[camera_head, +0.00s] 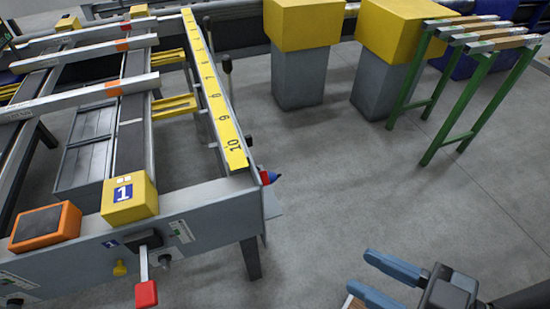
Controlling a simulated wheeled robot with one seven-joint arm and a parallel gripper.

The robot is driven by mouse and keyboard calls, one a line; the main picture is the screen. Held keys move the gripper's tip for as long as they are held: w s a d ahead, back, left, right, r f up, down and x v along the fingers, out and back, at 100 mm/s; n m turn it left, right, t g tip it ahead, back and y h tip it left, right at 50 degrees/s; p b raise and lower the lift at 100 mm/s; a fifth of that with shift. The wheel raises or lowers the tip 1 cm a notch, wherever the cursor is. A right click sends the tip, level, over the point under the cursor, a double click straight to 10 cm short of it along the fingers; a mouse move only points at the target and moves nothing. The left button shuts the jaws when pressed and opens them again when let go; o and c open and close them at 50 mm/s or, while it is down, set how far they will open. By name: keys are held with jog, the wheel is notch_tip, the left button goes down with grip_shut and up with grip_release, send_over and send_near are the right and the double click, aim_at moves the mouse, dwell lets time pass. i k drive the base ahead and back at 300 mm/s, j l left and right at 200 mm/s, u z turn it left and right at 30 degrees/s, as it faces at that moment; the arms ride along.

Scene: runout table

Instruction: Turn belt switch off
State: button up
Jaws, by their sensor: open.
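On the table's front panel, a lever with a red handle (146,293) hangs down from a dark switch box (146,240). A small yellow knob (119,268) is to the left of the lever. I cannot tell for certain which of these is the belt switch.
An orange-framed box (45,226) sits at the table's left front. A yellow numbered scale (213,95) runs along the table's right edge. A green stand (459,95) and grey pedestals with yellow tops (299,75) stand behind. The floor between table and gripper is clear.

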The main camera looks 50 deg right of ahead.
aim_at(264, 174)
jog(key=l+u, duration=0.15)
jog(key=l, duration=0.35)
jog(key=k+l+u, duration=0.15)
jog(key=l, duration=0.3)
jog(key=l+u, duration=0.15)
jog(key=l, duration=0.3)
jog(key=k+l+u, duration=0.15)
jog(key=l, duration=0.3)
jog(key=k+l+u, duration=0.15)
jog(key=l, duration=0.3)
